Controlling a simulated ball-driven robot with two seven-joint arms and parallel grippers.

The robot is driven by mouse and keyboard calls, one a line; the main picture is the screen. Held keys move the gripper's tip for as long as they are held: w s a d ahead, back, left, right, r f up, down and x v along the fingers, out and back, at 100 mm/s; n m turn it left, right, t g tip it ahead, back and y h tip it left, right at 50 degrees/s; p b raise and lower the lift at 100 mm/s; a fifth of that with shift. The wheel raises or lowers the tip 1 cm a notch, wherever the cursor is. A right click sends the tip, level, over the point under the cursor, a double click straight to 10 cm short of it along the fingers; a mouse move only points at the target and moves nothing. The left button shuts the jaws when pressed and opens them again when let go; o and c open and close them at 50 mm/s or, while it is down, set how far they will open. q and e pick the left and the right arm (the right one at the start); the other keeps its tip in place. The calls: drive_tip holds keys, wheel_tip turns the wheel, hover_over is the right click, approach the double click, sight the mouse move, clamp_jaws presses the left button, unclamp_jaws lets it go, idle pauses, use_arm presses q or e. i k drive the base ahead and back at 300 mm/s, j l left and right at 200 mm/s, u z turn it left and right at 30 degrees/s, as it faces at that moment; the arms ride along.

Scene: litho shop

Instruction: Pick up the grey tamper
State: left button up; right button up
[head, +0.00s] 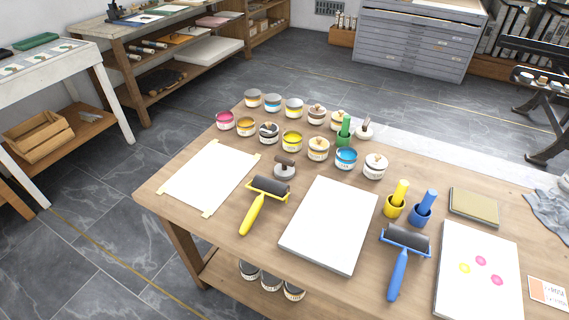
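A tamper with a grey round base and a dark brown handle (284,168) stands upright on the wooden table, between the taped white sheet and the white slab. It is just behind the yellow-handled roller. A smaller piece with a pale base and a thin upright handle (365,129) stands at the back right of the ink tins. Neither of my grippers is in view.
The wooden table (165,180) holds several ink tins (292,141), a yellow roller (265,195), a white slab (330,225), a blue roller (405,240), and yellow (397,200) and blue (422,208) upright pieces in cups. A taped sheet (210,175) lies left.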

sight(286, 170)
drive_tip(key=z, duration=1.35)
drive_tip(key=k+j+z, duration=0.1)
drive_tip(key=k+j, duration=0.5)
drive_tip(key=j, duration=0.15)
drive_tip(key=k+j+z, duration=0.1)
drive_tip(key=k+j, duration=0.5)
drive_tip(key=j, duration=0.1)
